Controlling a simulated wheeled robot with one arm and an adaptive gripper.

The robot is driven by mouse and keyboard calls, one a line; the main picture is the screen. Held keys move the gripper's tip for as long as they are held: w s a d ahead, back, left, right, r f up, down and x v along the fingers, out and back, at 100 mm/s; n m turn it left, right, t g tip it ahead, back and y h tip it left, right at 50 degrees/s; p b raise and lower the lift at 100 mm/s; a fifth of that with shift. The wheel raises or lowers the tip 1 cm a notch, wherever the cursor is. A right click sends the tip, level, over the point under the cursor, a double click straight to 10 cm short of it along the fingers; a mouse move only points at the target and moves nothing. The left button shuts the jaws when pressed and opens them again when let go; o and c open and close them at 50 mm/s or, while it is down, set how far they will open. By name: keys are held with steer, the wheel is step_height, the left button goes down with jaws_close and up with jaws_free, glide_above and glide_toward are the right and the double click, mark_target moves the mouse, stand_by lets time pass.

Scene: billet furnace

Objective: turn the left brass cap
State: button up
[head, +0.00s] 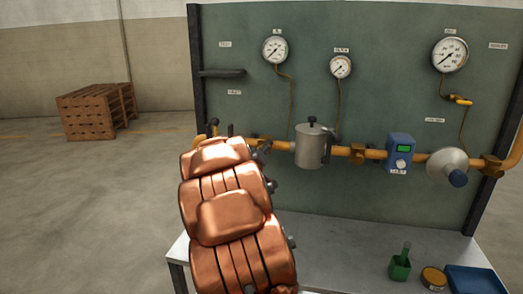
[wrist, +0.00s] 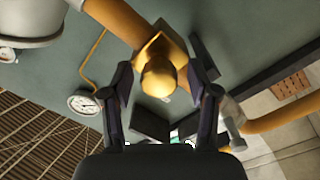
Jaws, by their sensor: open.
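The left brass cap (wrist: 158,78) shows in the wrist view as a rounded knob on a square brass fitting on the pipe. My gripper (wrist: 158,68) is open, one dark finger on each side of the cap. Gaps show between the fingers and the cap, so they do not appear to touch it.
A grey canister (head: 312,146), a blue meter box (head: 401,152) and a round silver housing (head: 446,166) sit along the pipe. Gauges hang on the green panel (head: 390,95). A green holder (head: 400,266), a round tin (head: 433,277) and a blue tray (head: 475,279) stand on the bench.

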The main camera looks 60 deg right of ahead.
steer(key=shift+c, duration=0.4)
jaws_close()
